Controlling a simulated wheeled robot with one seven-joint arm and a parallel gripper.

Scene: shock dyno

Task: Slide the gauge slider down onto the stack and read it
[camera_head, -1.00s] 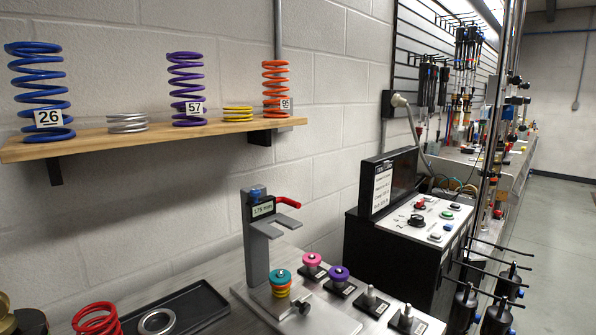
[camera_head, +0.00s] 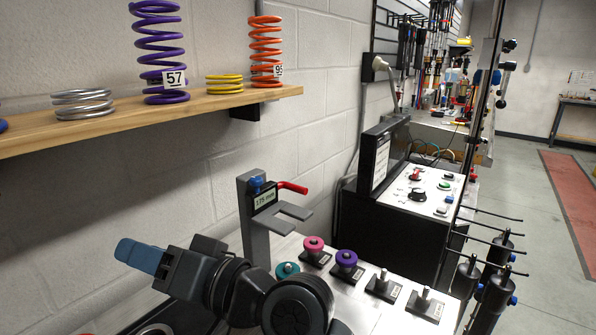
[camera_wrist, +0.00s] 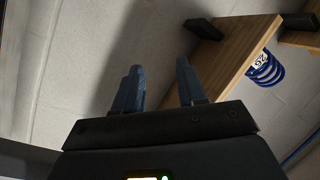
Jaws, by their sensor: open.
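The gauge (camera_head: 252,215) is a grey upright post on the bench. Its slider (camera_head: 272,200) sits near the top, with a small display, a blue knob, a red lever and a grey forked plate. The stack (camera_head: 287,270) stands on the gauge base below the fork; only its teal top shows, the rest hidden behind my arm. My gripper (camera_head: 140,256) is left of the gauge and apart from it, pointing left toward the wall. In the wrist view my gripper (camera_wrist: 160,88) is open and empty, facing the wall and shelf.
A wooden shelf (camera_head: 130,118) with coil springs is above and left. Pink (camera_head: 314,245) and purple (camera_head: 347,260) topped stacks and two bare posts stand right of the gauge. A black control box (camera_head: 400,215) is behind them.

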